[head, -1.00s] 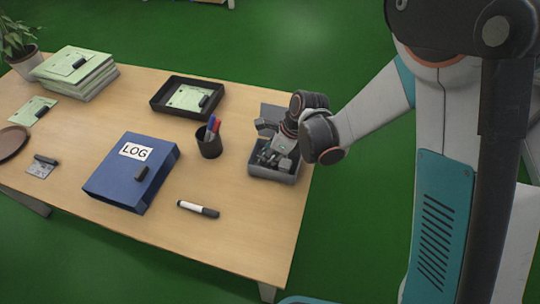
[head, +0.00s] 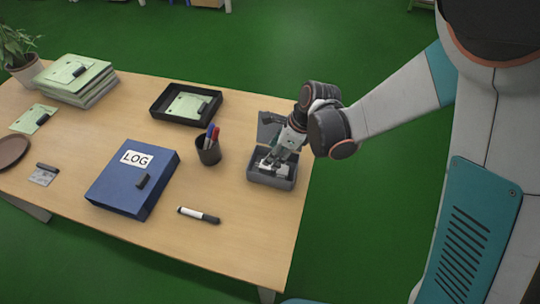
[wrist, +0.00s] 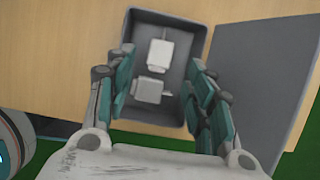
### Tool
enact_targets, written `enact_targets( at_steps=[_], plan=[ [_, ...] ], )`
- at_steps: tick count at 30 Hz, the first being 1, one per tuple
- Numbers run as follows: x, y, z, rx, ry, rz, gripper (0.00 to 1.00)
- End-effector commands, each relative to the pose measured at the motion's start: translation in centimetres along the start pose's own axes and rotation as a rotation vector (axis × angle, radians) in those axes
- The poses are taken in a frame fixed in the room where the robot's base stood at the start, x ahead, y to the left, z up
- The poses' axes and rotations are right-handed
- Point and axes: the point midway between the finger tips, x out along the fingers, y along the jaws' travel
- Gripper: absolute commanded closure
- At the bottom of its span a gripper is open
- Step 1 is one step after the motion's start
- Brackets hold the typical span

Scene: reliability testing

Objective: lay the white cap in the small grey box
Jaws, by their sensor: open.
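The small grey box (head: 262,180) stands open near the right edge of the table. Its walls also show in the wrist view (wrist: 122,40). Two small white pieces lie apart inside the box: an upper one (wrist: 159,56) and a lower one (wrist: 148,90). Both look like caps, and I cannot tell which one the task means. My gripper (head: 274,161) points down into the box. In the wrist view my gripper (wrist: 160,66) has its fingers spread on either side of the box opening, with nothing clasped between them.
The box's grey lid (wrist: 250,70) is folded open beside it. A pen cup (head: 209,152) stands just left of the box. A black tray (head: 165,113), a blue LOG binder (head: 120,185) and a marker (head: 198,215) lie farther left. The table front right is bare.

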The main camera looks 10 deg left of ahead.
Motion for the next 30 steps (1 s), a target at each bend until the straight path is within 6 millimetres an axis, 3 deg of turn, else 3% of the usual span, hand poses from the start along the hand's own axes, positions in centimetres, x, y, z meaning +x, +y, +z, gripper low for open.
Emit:
enact_targets(
  at_steps=[3, 9, 25, 30],
  plan=[
    [-2.6, 0.0, 0.1, 0.001, 0.0, -0.001, 0.51],
    [-4.9, 0.0, 0.1, 0.0, 0.0, -0.001, 0.51],
    [-6.1, -0.3, -0.3, -0.016, 0.0, -0.012, 0.51],
    [-10.2, -1.6, -2.1, -0.147, 0.007, -0.094, 0.51]
  ],
)
